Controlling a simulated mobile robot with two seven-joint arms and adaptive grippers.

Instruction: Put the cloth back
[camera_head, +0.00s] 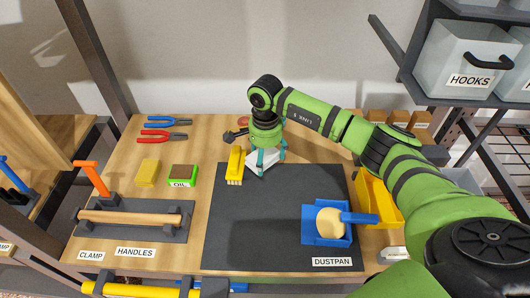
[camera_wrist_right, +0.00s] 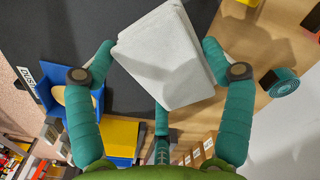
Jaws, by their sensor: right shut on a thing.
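The cloth (camera_wrist_right: 168,55) is a white folded square, held between the teal fingers of my right gripper (camera_wrist_right: 158,62) in the right wrist view. In the head view the cloth (camera_head: 256,168) shows low under my right gripper (camera_head: 268,160), over or near the back edge of the dark mat (camera_head: 285,225). The fingers partly cover it, and I cannot tell whether it touches the surface below. My left gripper is not in view.
A yellow brush (camera_head: 235,165) stands close left of the right gripper. A blue dustpan (camera_head: 310,238) is on the mat's front right, with a yellow bin (camera_head: 377,203) beside it. A green OIL box (camera_head: 183,176) and yellow block (camera_head: 148,172) sit left. The mat's middle is clear.

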